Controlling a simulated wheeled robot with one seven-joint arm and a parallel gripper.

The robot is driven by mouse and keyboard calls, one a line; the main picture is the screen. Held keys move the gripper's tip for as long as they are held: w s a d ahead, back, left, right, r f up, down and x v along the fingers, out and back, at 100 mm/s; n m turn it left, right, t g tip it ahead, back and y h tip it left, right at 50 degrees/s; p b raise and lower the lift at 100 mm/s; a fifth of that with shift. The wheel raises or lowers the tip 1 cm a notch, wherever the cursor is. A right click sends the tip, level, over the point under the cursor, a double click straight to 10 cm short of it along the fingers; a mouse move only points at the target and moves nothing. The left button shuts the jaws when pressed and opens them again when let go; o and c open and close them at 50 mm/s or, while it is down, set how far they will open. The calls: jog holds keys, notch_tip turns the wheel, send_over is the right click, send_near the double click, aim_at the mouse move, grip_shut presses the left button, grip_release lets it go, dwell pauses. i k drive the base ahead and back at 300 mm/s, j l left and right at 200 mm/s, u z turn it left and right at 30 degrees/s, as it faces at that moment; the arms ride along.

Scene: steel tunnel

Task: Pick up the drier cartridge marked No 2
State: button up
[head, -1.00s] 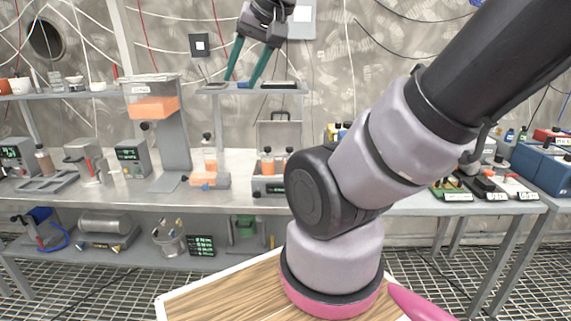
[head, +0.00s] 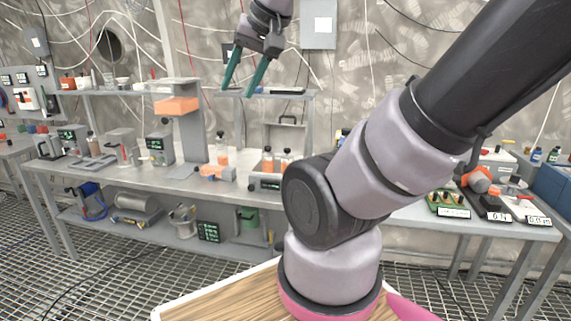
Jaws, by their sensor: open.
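No mark reading No 2 is legible. Small containers with orange contents and dark tops stand on the long bench (head: 130,182): one (head: 222,156) is on the left, and two more, one at left (head: 267,160) and one at right (head: 287,161), are at a grey case. I cannot tell which, if any, is the drier cartridge No 2. My gripper (head: 238,93) has green fingers spread apart, pointing down, with nothing between them. In the picture it is above the bench, overlapping the raised shelf; its distance from the shelf is unclear. My arm hides the bench's middle right.
Instruments crowd the left bench. Tagged boards and a blue box (head: 557,180) are at right. A lower shelf holds a metal cylinder and a bucket (head: 184,221). Grated floor (head: 100,275) lies open in front.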

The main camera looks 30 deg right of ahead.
aim_at(268, 158)
jog(key=i+j, duration=0.3)
jog(key=j, duration=0.15)
jog(key=i+j+z, duration=0.15)
jog(key=i+j, duration=0.45)
jog(key=j, duration=0.25)
jog(key=i+j+z, duration=0.1)
jog(key=i+j, duration=0.2)
jog(key=j, duration=0.2)
jog(key=i+j, duration=0.25)
jog(key=j, duration=0.2)
jog(key=i+j+z, duration=0.15)
jog(key=i+j, duration=0.15)
jog(key=j, duration=0.2)
jog(key=i+j, duration=0.25)
jog(key=j, duration=0.25)
jog(key=i+j+z, duration=0.1)
jog(key=j, duration=0.45)
jog(key=i+z, duration=0.1)
jog(key=z, duration=2.05)
